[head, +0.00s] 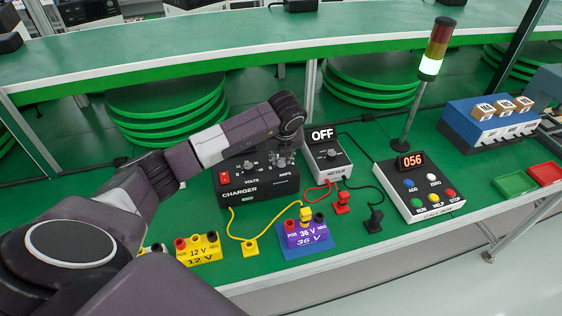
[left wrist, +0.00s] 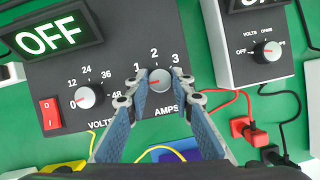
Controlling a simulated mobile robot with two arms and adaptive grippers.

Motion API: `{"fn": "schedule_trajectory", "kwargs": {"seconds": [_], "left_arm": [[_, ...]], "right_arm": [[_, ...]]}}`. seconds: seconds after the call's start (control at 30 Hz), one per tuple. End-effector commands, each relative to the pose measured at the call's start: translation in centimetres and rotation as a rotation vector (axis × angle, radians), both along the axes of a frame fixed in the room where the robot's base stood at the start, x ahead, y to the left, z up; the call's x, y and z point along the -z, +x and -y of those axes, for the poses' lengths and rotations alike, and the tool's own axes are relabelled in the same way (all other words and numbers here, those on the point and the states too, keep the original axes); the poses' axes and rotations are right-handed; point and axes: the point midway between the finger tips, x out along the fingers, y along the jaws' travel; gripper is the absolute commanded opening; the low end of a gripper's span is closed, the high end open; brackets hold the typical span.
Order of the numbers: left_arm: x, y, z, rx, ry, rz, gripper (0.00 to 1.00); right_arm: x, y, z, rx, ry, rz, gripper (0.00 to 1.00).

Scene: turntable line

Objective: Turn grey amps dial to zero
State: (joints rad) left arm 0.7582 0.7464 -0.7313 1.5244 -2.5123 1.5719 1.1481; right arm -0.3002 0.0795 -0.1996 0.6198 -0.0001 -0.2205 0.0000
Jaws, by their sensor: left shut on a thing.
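The black charger (head: 262,188) stands on the green bench in the head view. In the left wrist view its panel (left wrist: 117,72) fills the middle. The grey amps dial (left wrist: 160,79) lies below the marks 1, 2 and 3; its exact setting is hard to read. My left gripper (left wrist: 161,83) reaches over the panel and is shut on the amps dial, one fingertip on each side. In the head view my left gripper (head: 284,156) partly hides the dial. The grey volts dial (left wrist: 89,95) is left of it, near 0. My right gripper is not in view.
A red switch (left wrist: 50,114) and a display reading OFF (left wrist: 48,36) are on the charger. The meter (head: 328,158) stands close on its right. A yellow 12 V block (head: 199,248), a purple 36 V block (head: 306,234), and cables lie in front. A button box (head: 420,190) stands right.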

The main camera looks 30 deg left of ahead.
Motion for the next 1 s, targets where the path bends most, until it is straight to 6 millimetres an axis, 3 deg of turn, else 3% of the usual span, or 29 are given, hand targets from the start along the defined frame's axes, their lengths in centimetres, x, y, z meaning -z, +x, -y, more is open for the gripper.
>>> {"fn": "schedule_trajectory", "kwargs": {"seconds": [0.4,0.9,0.93,1.0], "left_arm": [[-0.16,0.24,0.04,-0.168,0.0,0.006,0.0],[-0.23,0.23,0.02,-0.187,0.0,0.006,0.0],[-0.23,0.23,0.02,-0.187,0.0,0.006,0.23],[-0.21,0.22,0.03,-0.186,-0.001,0.005,0.31]], "right_arm": [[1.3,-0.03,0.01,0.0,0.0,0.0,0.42],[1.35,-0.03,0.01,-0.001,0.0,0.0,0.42],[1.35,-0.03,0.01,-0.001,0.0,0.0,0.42],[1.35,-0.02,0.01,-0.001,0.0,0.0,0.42]]}}
